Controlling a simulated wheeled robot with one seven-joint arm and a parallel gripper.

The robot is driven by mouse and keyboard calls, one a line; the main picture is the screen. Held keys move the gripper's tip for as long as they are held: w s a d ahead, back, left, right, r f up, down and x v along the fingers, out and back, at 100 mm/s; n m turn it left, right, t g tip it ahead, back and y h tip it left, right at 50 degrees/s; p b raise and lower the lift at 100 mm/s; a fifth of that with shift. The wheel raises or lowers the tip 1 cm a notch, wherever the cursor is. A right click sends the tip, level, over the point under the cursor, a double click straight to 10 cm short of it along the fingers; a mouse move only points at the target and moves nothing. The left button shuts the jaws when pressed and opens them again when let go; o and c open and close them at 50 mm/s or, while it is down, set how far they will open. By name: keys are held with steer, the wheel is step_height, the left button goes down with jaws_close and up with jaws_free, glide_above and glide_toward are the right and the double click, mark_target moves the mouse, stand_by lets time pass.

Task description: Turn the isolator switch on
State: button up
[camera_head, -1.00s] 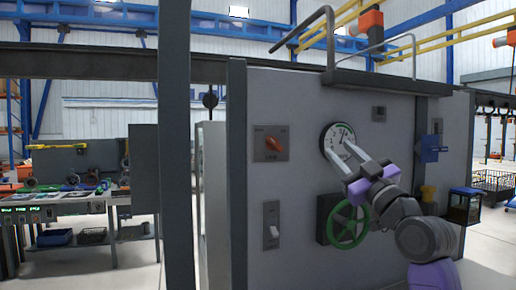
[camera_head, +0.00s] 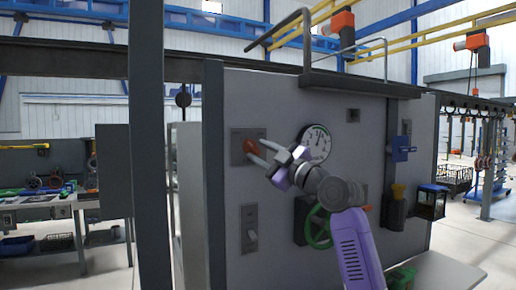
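The isolator switch is an orange-red rotary knob (camera_head: 251,147) on a grey square plate (camera_head: 240,158) on the cabinet's front. Its handle looks tilted, but its exact setting is too small to read. My gripper (camera_head: 256,152) is at the knob, coming from the right, with its two grey fingers spread apart. One finger is by the knob's upper right and the other is below it. I cannot tell whether the fingers touch the knob. My purple and grey arm covers part of the panel on the right.
A gauge (camera_head: 317,143) is right of the knob. A lever switch (camera_head: 249,228) is below it. A green handwheel (camera_head: 318,228) is partly behind my arm. A blue padlock-like box (camera_head: 402,148) is farther right. A dark post (camera_head: 147,150) stands left of the cabinet (camera_head: 284,98).

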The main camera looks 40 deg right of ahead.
steer(key=shift+w+r, duration=0.15)
steer(key=shift+w, duration=0.5)
jaws_close()
